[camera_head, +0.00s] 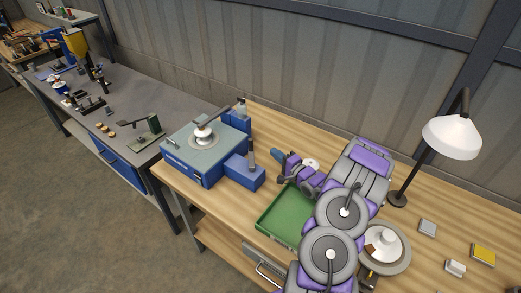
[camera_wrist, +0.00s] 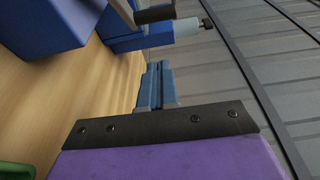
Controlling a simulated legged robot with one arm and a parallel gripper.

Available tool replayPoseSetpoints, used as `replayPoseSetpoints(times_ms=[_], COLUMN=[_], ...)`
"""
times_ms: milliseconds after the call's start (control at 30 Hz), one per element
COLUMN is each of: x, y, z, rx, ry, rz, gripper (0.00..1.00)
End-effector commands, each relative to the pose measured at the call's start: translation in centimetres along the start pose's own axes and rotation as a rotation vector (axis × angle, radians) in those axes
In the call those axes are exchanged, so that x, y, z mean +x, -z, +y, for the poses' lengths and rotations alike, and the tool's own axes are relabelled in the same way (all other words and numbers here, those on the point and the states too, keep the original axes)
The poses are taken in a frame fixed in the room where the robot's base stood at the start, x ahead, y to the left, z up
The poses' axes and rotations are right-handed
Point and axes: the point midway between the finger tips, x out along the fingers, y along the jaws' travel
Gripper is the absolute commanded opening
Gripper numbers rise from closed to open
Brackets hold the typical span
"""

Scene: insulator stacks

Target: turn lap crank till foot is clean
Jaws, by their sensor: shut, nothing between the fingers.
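The lap machine is a blue box with a grey-green top (camera_head: 190,150) on the wooden bench. A white insulator (camera_head: 203,134) sits on its top, under a dark arm; the state of its foot is too small to tell. An upright dark handle (camera_head: 251,157), which looks like the crank, stands on the blue block at the machine's right side. In the wrist view a dark cylindrical grip (camera_wrist: 155,14) shows at the top, beyond my fingers. My gripper (camera_head: 280,161) is right of the machine, apart from the handle. Its blue fingers (camera_wrist: 155,85) are together and empty.
A green tray (camera_head: 283,216) lies below my arm. A round grey plate with a white piece (camera_head: 386,246) and a lamp (camera_head: 452,138) stand to the right. A grey bench (camera_head: 105,100) with small parts is at left. Bare bench top lies behind my gripper.

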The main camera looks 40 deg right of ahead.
Motion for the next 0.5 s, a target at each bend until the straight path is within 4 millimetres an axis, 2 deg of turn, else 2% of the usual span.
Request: replayPoseSetpoints(times_ms=[200, 500], x=[3.7, 6.0], y=[-0.2, -2.5], z=[0.0, 0.0], rx=[-0.004, 0.001], ry=[0.002, 0.002], rz=[-0.004, -0.002], gripper=[0.0, 0.0])
